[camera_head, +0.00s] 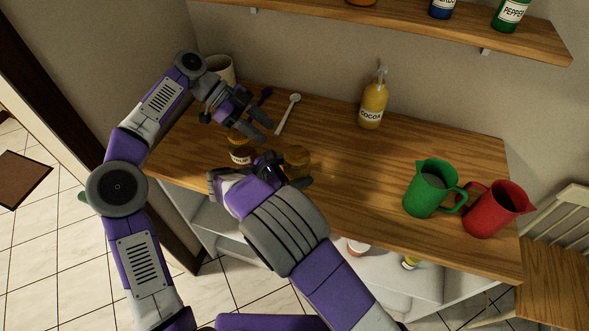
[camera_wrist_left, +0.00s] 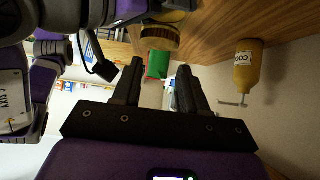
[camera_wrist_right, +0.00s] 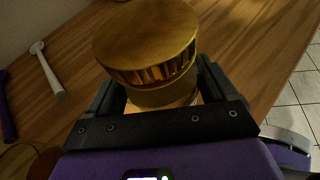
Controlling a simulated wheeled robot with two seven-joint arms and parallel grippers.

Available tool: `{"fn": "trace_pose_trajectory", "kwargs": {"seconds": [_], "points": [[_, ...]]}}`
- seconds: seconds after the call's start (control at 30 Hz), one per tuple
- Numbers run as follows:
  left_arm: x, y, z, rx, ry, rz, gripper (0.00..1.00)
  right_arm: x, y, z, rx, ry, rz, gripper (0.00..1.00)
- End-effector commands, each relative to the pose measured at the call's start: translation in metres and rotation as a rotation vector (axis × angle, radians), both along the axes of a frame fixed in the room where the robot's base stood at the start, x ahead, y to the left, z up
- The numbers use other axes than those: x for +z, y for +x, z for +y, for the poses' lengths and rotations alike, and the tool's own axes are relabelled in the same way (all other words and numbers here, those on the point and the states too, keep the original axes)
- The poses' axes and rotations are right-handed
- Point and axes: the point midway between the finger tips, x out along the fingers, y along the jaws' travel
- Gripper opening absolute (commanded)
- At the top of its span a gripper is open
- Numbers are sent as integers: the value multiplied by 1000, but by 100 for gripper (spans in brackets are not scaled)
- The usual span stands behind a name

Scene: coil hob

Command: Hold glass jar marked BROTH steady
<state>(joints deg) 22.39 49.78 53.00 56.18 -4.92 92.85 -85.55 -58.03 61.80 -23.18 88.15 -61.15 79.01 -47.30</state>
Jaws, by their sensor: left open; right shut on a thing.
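My right gripper (camera_wrist_right: 165,105) is shut on a glass jar with a ribbed gold lid (camera_wrist_right: 148,45). In the head view this jar (camera_head: 297,162) stands at the counter's front left, partly behind my right gripper. No label shows on it, so I cannot read BROTH. The gold lid also shows in the left wrist view (camera_wrist_left: 160,38), beyond the fingers. My left gripper (camera_head: 264,124) is open and empty, above the counter and behind the jar, apart from it. A second jar with a dark body and a pale label (camera_head: 240,157) stands to the left; its word is unclear.
A white spoon (camera_head: 288,113) lies behind the jars, near a cream mug (camera_head: 220,68). A yellow COCOA pump bottle (camera_head: 373,103) stands at the back. Green (camera_head: 428,188) and red (camera_head: 492,210) pitchers stand at the right. The counter's middle is clear.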

Motion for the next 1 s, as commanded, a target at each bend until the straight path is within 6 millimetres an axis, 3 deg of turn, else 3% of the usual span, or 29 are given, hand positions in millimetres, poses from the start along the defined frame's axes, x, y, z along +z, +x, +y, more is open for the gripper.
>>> {"fn": "trace_pose_trajectory", "kwargs": {"seconds": [0.17, 0.37, 0.53, 0.7, 1.0], "points": [[0, 0, 0, 0, 0, 0, 46, 0, 0, 0, 1, 1, 0, 34], [6, 0, -13, 40, 50, 26, 76, 0, 0, 0, 1, 1, 0, 34], [17, -4, -43, 181, 212, 117, 100, 0, 0, 1, 1, 1, 0, 34], [17, -13, -66, 397, 438, 233, 100, 0, 0, 0, 1, 1, 0, 34], [34, -31, -85, 898, 720, 340, 100, 0, 0, 0, 0, 1, 1, 34]]}}
